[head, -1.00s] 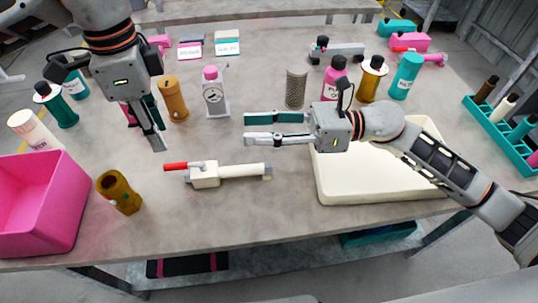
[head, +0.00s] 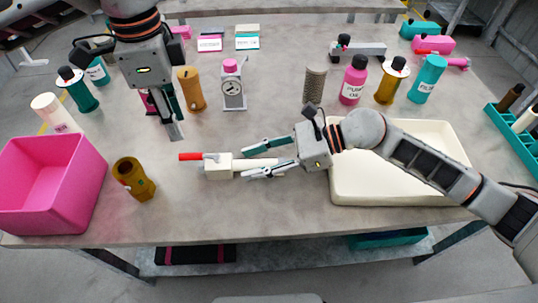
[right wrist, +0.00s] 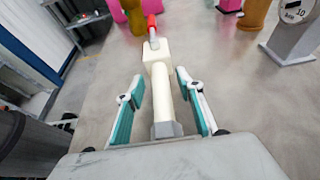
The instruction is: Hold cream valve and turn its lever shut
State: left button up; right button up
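The cream valve (head: 217,167) lies on the table, a block body with a pipe reaching right. Its red-handled lever (head: 190,157) points left, roughly in line with the pipe. My right gripper (head: 245,163) is open, with its fingers on either side of the pipe. In the right wrist view the valve (right wrist: 157,55) lies between the fingers of the gripper (right wrist: 160,76), with gaps on both sides. My left gripper (head: 172,132) hangs above the table, up and left of the valve; its finger opening is unclear.
A pink bin (head: 85,195) and a brown fitting (head: 133,178) stand to the left. A cream tray (head: 455,140) lies under my right arm. A gauge (head: 233,90) and several bottles stand behind. The table in front of the valve is clear.

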aim_at(187, 154)
jog(key=shift+a+f, duration=0.15)
jog(key=shift+a, duration=0.25)
jog(key=shift+c, duration=0.4)
pick_arm(q)
jog(key=shift+o, duration=0.2)
pick_arm(e)
grip_shut()
pick_arm(q)
jog(key=f, duration=0.3)
jog(key=f+m+g, duration=0.1)
jog(key=f, duration=0.2)
jog(key=f+g, duration=0.1)
jog(key=f, duration=0.2)
jog(key=shift+w+a+f+m, duration=0.15)
jog(key=shift+w+f+m, duration=0.1)
jog(key=shift+m, duration=0.15)
grip_shut()
